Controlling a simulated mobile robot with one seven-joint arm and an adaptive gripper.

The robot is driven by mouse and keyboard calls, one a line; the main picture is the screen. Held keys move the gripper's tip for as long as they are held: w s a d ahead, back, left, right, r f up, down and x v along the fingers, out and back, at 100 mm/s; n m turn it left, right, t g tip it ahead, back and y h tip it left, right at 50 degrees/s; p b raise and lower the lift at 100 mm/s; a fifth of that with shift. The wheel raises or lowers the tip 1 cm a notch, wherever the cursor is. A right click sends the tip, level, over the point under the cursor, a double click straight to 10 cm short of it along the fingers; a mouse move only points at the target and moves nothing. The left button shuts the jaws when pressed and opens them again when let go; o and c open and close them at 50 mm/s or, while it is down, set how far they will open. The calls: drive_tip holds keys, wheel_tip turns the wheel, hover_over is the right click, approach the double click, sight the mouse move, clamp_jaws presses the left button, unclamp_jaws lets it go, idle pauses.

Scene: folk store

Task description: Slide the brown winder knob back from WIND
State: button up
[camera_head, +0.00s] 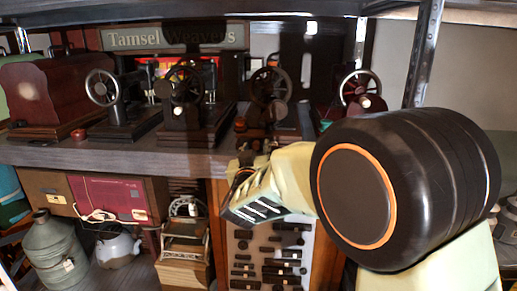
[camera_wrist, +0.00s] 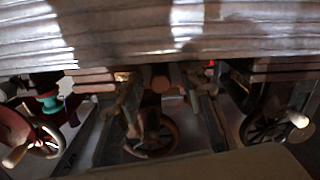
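The third wheeled machine from the left (camera_head: 270,88) stands on the wooden shelf in the head view, with a dark spoked wheel and small brown parts at its front. In the wrist view, which looks inverted, its brown wheel (camera_wrist: 152,136) is near the middle. A rounded brown part (camera_wrist: 162,79) at the shelf edge may be the winder knob. I cannot read a WIND mark. My gripper (camera_head: 243,166) is just below and in front of the shelf edge by this machine. My own wrist hides its fingers, so contact and opening cannot be told.
Other hand-wheel machines (camera_head: 195,95) (camera_head: 357,95) stand close on both sides. A wooden case (camera_head: 38,92) is at the far left. The shelf edge (camera_head: 130,152) runs under them. Below are a grey can (camera_head: 58,250), a kettle (camera_head: 118,248) and a tool board. A metal post (camera_head: 424,50) rises at right.

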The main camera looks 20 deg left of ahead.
clamp_jaws()
idle(0.3)
drive_tip(key=a, duration=0.2)
drive_tip(key=s+a, duration=0.1)
drive_tip(key=shift+a+r+p, duration=0.1)
drive_tip(key=shift+a+p, duration=0.25)
unclamp_jaws()
drive_tip(key=shift+a, duration=0.15)
